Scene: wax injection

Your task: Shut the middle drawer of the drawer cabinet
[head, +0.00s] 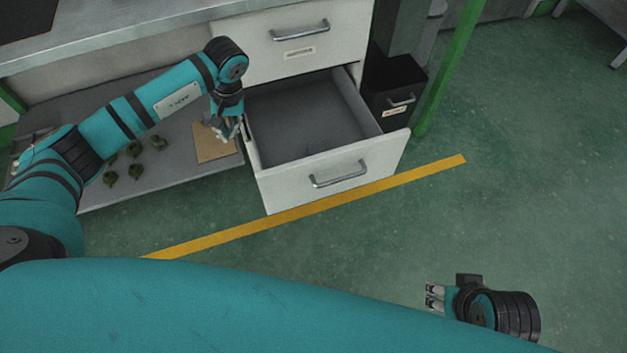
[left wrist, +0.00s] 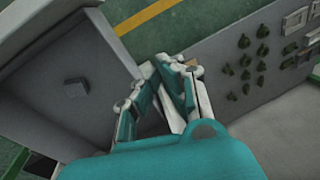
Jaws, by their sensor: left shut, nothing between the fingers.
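The drawer cabinet (head: 352,20) has a white front. Its open drawer (head: 385,150), below a closed upper drawer (head: 265,62), is pulled far out, and its grey inside looks empty in the head view. A metal handle (head: 338,175) is on its front. My left gripper (head: 226,134) is shut and empty, by the drawer's left side wall, over the low shelf's edge. In the left wrist view its fingers (left wrist: 178,75) point between the drawer wall and the shelf. I cannot tell whether they touch the wall. My right gripper (head: 433,296) is open and empty over the floor, away from the cabinet.
A low grey shelf (head: 185,172) at the left holds several dark green pieces (head: 136,172) and a tan board (head: 212,148). A black cabinet (head: 385,72) and a green post (head: 449,70) stand at the right. The floor before the drawer is clear, with a yellow line (head: 430,173).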

